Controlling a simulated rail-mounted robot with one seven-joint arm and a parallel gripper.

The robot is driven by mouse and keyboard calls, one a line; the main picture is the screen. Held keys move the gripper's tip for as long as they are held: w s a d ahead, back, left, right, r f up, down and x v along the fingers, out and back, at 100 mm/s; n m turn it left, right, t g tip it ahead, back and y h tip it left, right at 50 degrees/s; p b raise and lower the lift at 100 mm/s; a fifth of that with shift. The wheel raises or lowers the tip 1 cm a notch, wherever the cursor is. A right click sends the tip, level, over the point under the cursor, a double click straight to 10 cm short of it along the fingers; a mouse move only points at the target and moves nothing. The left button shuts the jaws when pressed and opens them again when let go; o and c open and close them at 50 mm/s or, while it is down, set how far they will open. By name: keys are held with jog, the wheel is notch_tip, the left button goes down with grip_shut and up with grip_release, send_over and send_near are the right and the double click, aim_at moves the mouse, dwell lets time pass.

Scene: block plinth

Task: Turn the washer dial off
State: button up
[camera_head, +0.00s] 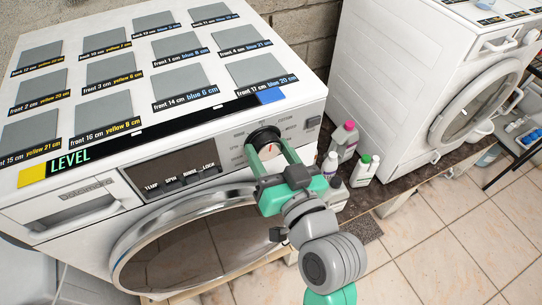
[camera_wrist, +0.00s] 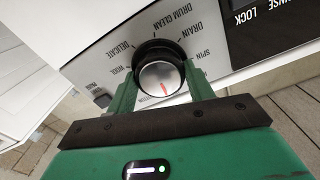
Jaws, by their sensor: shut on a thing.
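The washer dial (camera_head: 265,142) is a round silver knob with a black collar at the right of the front washer's control panel (camera_head: 296,128). It shows close up in the wrist view (camera_wrist: 158,76), with a red mark pointing toward the bottom of that picture. Printed labels such as DRUM CLEAN, DRAIN, SPIN, DELICATE and WOOL ring it. My gripper (camera_head: 270,152) has its green fingers on either side of the dial and is shut on it. The wrist view also shows the fingers (camera_wrist: 160,85) flanking the knob. The label at the red mark is hidden.
The washer top (camera_head: 140,20) carries grey squares with distance labels, a yellow square (camera_head: 32,175) and a blue square (camera_head: 270,95). Bottles (camera_head: 343,140) stand right of the washer. A second white machine (camera_head: 400,75) is farther right. Tiled floor (camera_head: 440,230) is open in front.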

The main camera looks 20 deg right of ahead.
jog(key=shift+n, duration=0.7)
jog(key=o, duration=1)
jog(key=s, duration=0.7)
jog(key=shift+s+b, duration=0.4)
